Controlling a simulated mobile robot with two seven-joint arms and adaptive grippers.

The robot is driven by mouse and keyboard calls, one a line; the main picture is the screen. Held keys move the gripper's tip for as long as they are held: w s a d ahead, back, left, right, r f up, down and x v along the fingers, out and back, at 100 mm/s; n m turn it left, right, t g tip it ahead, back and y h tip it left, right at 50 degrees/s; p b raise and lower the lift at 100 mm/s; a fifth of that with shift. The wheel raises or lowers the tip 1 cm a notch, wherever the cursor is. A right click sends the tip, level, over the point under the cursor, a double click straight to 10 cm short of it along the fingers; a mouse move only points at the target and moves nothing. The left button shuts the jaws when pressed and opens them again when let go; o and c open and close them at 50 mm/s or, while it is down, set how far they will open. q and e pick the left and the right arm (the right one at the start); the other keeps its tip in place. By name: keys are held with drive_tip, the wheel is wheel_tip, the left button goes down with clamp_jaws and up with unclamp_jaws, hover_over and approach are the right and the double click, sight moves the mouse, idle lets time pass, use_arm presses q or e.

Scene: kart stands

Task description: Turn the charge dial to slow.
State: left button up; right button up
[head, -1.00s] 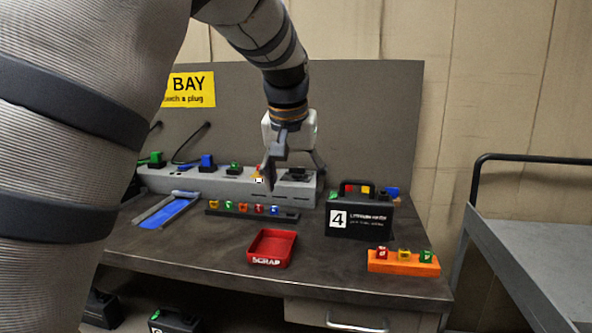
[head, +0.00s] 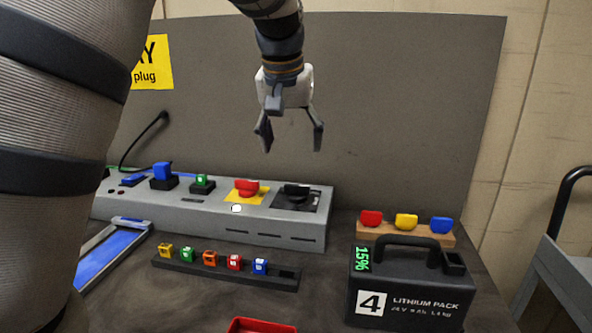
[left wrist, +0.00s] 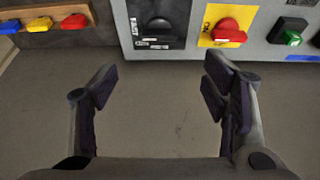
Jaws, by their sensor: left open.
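A black dial (head: 297,191) sits on a black plate at the right end of the grey charger unit (head: 220,222). A red knob (head: 247,187) on a yellow plate is just left of it. I cannot read any dial setting. In the left wrist view the black dial (left wrist: 158,26) and the red knob (left wrist: 228,30) show at the top, beyond the fingers. My left gripper (head: 291,150) is open and empty, pointing down in the air above the unit, touching nothing. It also shows open in the left wrist view (left wrist: 160,85). My right gripper is not in view.
A black number 4 lithium pack (head: 408,291) stands at right, before a wooden rack (head: 390,234) of coloured knobs. A dark strip of coloured fuses (head: 225,272) lies in front of the unit. A red tray (head: 262,326) is at the bottom edge. A grey panel (head: 400,100) stands behind.

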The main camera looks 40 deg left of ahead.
sight(297, 185)
use_arm(q)
drive_tip(key=x, duration=1.1)
drive_tip(key=shift+d+f, duration=0.15)
drive_tip(key=shift+f, duration=0.15)
drive_tip(key=c, duration=1.2)
